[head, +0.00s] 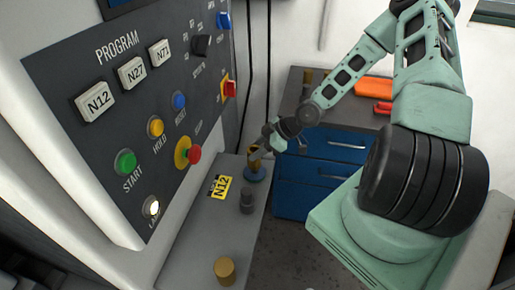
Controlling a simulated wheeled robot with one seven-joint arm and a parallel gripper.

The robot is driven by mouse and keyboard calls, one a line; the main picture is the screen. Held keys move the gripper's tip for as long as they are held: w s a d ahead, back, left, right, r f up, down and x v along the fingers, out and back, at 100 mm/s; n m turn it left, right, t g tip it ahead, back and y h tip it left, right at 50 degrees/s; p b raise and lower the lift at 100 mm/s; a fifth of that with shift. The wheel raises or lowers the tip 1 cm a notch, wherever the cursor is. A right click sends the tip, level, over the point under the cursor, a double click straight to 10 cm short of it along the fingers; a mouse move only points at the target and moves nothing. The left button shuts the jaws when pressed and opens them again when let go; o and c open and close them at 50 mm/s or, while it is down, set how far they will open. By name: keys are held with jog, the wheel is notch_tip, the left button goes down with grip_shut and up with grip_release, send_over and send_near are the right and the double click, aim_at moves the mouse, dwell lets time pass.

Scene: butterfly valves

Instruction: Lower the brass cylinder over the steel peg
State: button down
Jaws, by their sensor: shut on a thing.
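My gripper (264,149) is at the far end of the grey ledge (192,232), shut on a small brass cylinder (253,164). A dark grey upright cylinder (247,200) stands on the ledge just in front of the blue base. A second brass cylinder (225,270) stands at the ledge's near end.
A yellow N12 label (220,187) lies on the ledge. The control panel (120,110) with buttons rises close on the left. Right of the ledge are blue drawers (320,180) under a dark bench top (345,115) with orange and red items. The ledge between the grey and near brass cylinders is clear.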

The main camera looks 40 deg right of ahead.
jog(key=shift+f+b, duration=0.9)
jog(key=shift+f, duration=0.65)
dwell(0.4)
jog(key=c, duration=0.7)
grip_release()
jog(key=p+v, duration=0.3)
jog(key=v, duration=1.4)
jog(key=shift+r, duration=0.15)
jog(key=shift+s+d, duration=0.1)
jog(key=s+a+f+g+h+b, duration=0.15)
jog(key=a+g, duration=0.25)
jog(key=a, duration=0.4)
jog(key=s+a+f+g+h+b, duration=0.1)
jog(key=s+a+g+h, duration=0.15)
jog(key=a+g, duration=0.4)
jog(key=s+a+r+t+b, duration=0.1)
jog(key=s+a+r, duration=0.2)
jog(key=a, duration=0.3)
jog(key=s+a+r+m+t+h+b, duration=0.1)
jog(key=s+a+r+t, duration=0.1)
jog(key=s+a+r, duration=0.2)
jog(key=s+a+r+t+h+b, duration=0.1)
jog(key=s+a+r, duration=0.3)
jog(key=a, duration=0.5)
jog(key=shift+a+m+b, duration=0.3)
jog(key=shift+a+b, duration=0.1)
